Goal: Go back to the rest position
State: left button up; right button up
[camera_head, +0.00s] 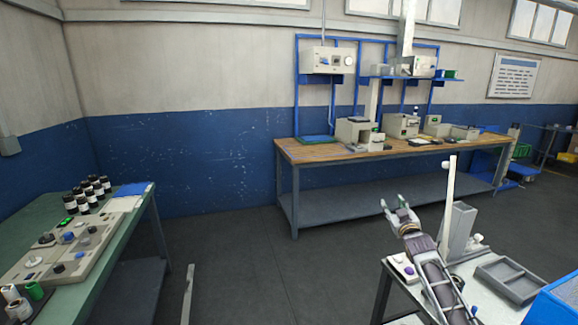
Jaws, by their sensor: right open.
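My right gripper (396,208) shows in the head view at the lower right, at the end of my dark grey arm. Its fingers are spread open with nothing between them. It is raised by the left edge of a light-topped table (477,292), near a small panel with buttons (402,267). A pale upright post on a grey block (458,232) stands just to its right. My left gripper does not show.
A green bench (37,218) with control panels and several black bottles (90,192) stands at the left. A wooden workbench (310,153) with devices is at the back. A grey tray (509,281) and a blue bin (556,302) are at the lower right.

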jog(key=s+f+g, duration=0.2)
jog(key=s+f, duration=0.1)
jog(key=f, duration=1)
jog(key=s+f+g, duration=0.2)
jog(key=s+f, duration=0.1)
jog(key=f, duration=1)
jog(key=s+a+f+g, duration=0.1)
jog(key=s+f+g, duration=0.1)
jog(key=s+f, duration=0.8)
jog(key=s+a+f+g, duration=0.1)
jog(key=s+f+g, duration=0.2)
jog(key=s+f, duration=0.75)
jog(key=s+a+f+g, duration=0.2)
jog(key=s+f+g, duration=0.2)
jog(key=s+f, duration=1.65)
jog(key=s+f+g, duration=0.1)
jog(key=s+f, duration=0.2)
jog(key=s, duration=0.6)
jog(key=s+a+f+g, duration=0.1)
jog(key=s+f, duration=0.2)
jog(key=s, duration=0.6)
jog(key=s+a+f+g, duration=0.1)
jog(key=s+f+g, duration=0.1)
jog(key=s, duration=0.7)
jog(key=shift+s+a+f+m, duration=0.25)
jog(key=shift+f+m, duration=0.15)
jog(key=shift+f, duration=0.25)
jog(key=shift+s, duration=0.1)
